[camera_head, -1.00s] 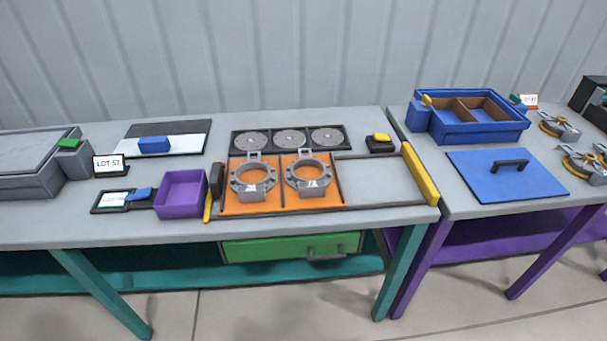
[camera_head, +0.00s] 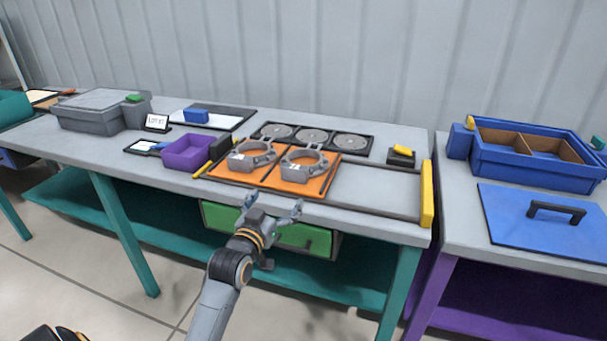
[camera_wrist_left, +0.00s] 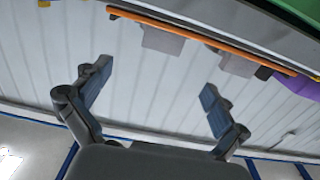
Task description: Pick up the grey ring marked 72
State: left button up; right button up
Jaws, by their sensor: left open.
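Two grey rings stand side by side on orange plates in a tray (camera_head: 262,186) on the grey table. The right ring (camera_head: 294,172) has a label that looked like 72 a moment ago; it is too small to read now. The left ring (camera_head: 239,165) also has a small label I cannot read. My left gripper (camera_head: 273,205) is open and empty in front of the table edge, short of the tray and apart from both rings. In the left wrist view its two fingers (camera_wrist_left: 156,82) are spread, with the orange edge (camera_wrist_left: 200,38) beyond them. My right gripper is out of view.
Behind the rings is a dark rack with several discs (camera_head: 312,136). A purple bin (camera_head: 188,155) stands left of the tray. A clear grey area (camera_head: 375,188) lies right, ended by a yellow bar (camera_head: 427,195). A green drawer (camera_head: 225,220) is under the table.

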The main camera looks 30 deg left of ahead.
aim_at(293, 170)
pick_arm(q)
jog(key=x, duration=0.9)
jog(key=shift+a+r, duration=0.3)
jog(key=shift+r, duration=0.1)
jog(key=x, duration=0.4)
jog(key=shift+w, duration=0.25)
jog(key=c, duration=1.3)
jog(key=shift+r, duration=0.1)
jog(key=shift+c, duration=1)
jog(key=shift+r, duration=0.1)
